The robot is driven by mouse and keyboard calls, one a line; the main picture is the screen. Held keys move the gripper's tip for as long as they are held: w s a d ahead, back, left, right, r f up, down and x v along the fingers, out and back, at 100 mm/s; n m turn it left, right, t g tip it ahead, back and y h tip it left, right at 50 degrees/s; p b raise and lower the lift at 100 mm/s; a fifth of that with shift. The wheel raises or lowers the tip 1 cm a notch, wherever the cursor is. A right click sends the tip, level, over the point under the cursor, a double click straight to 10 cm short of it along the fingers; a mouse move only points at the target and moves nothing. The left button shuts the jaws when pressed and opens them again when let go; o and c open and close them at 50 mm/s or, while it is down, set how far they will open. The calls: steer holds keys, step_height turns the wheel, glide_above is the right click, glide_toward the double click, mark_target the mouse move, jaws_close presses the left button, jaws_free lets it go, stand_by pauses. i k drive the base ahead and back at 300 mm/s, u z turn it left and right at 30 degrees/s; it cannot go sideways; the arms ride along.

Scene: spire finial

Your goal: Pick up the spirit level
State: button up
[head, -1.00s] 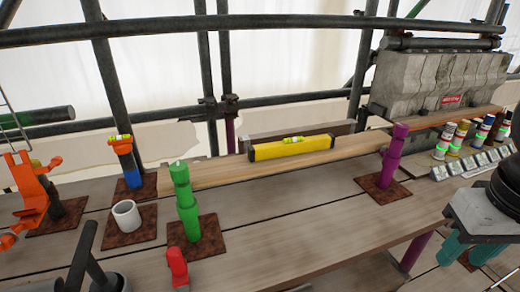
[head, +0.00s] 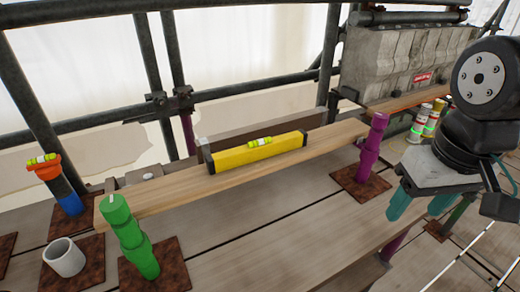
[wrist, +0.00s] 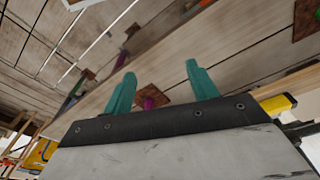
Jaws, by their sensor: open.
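The yellow spirit level (head: 258,151) lies on a long light wooden plank at the back of the deck, with black end caps and a green-yellow vial on top. In the wrist view a yellow end with a black cap, likely the level (wrist: 277,104), shows at the right edge. My gripper (head: 418,205) is at the right in the head view, its teal fingers apart and empty, to the right of the level and well away from it. In the wrist view the two teal fingers (wrist: 160,92) stand apart with nothing between them.
A purple post (head: 371,150) stands on a rusty plate between my gripper and the level. A green post (head: 130,238), a white cup (head: 64,257) and a blue post with orange top (head: 62,190) stand at left. Several cans (head: 418,124) and a stone block (head: 405,68) are at back right. Scaffold tubes run behind.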

mark_target(261, 148)
steer(key=k, duration=1)
steer(key=z, duration=1.5)
steer(key=i, duration=1.35)
steer(key=u, duration=2.25)
steer(key=i, duration=0.5)
